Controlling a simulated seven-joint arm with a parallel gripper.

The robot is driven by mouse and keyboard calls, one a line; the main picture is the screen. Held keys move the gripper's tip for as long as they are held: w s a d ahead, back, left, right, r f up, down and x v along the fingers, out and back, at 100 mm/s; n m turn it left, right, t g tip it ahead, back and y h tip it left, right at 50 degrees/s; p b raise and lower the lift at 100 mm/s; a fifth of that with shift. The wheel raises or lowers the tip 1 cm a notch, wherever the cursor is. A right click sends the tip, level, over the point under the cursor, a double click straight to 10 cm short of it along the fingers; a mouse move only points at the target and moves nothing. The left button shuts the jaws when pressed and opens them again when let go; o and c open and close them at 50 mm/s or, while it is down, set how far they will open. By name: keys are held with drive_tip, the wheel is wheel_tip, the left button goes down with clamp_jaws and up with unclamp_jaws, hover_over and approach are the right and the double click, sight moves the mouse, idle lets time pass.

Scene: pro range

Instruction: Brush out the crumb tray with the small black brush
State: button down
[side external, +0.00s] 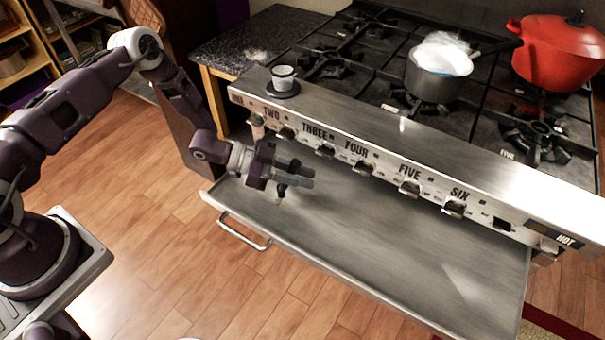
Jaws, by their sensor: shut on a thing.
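The crumb tray (385,235) is a wide, shallow steel tray, pulled out below the stove's control panel. My gripper (298,177) is over the tray's left part, close to the knobs, with its fingers pointing right. It is shut on the small black brush (281,191), which hangs below the fingers with a pale tip pointing down. The fingers hide the upper part of the brush. I cannot tell whether the tip touches the tray. No distinct crumbs can be made out on the tray; a pale patch near its right end may be a reflection.
The control panel (350,152) with protruding knobs (409,187) overhangs the tray's back. A tray handle (245,234) sticks out at the front left. The tray's middle and right are clear.

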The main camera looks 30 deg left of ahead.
drive_tip(key=shift+f, duration=0.2)
drive_tip(key=d, duration=0.4)
idle(0.4)
